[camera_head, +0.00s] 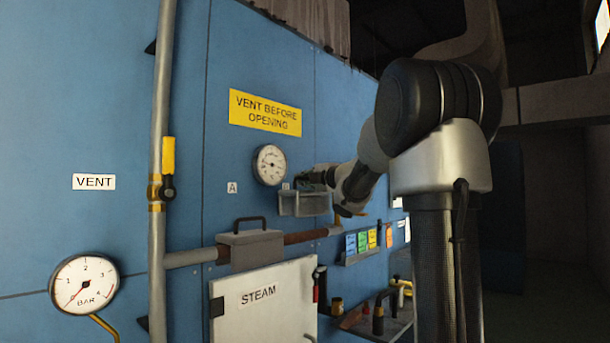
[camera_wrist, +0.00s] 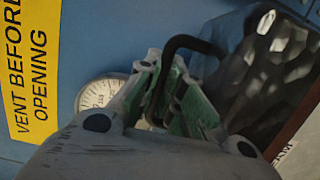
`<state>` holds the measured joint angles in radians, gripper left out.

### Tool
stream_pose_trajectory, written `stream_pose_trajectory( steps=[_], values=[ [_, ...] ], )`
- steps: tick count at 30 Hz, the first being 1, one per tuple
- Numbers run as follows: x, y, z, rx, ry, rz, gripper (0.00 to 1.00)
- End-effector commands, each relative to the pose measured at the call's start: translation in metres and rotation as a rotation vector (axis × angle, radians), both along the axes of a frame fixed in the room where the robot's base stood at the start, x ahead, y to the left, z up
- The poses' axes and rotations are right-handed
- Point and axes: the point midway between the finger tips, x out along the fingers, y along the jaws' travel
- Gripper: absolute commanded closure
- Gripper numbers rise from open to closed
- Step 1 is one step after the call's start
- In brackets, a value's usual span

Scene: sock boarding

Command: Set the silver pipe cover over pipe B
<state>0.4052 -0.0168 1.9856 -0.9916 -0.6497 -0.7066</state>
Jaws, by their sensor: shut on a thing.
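The silver pipe cover (camera_head: 303,204) is a shiny box-like shell, held in the air in front of the blue panel, below the round white gauge. In the wrist view the cover (camera_wrist: 262,75) fills the right side, with its black handle (camera_wrist: 190,42) between my green-padded fingers. My gripper (camera_head: 308,181) is shut on that handle; it also shows in the wrist view (camera_wrist: 168,80). Below the cover runs a bare rusty-brown pipe stretch (camera_head: 304,237), apart from the cover. A label beside the cover is partly hidden, so I cannot read it.
A duller grey cover with a black handle (camera_head: 249,248) sits on the pipe to the left, below the A label (camera_head: 232,187). A vertical pipe with a yellow valve lever (camera_head: 168,157) stands farther left. A white STEAM door (camera_head: 265,303) and a tool shelf are below.

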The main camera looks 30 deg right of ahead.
Motion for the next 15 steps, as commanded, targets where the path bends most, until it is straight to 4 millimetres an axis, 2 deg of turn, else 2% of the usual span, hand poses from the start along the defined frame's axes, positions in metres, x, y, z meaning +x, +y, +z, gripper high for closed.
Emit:
stream_pose_trajectory(
  steps=[7,15],
  values=[
    [0.0,0.0,-0.024,0.003,0.001,0.001,1.0],
    [0.0,0.0,-0.035,0.0,-0.001,0.0,1.0]
  ],
)
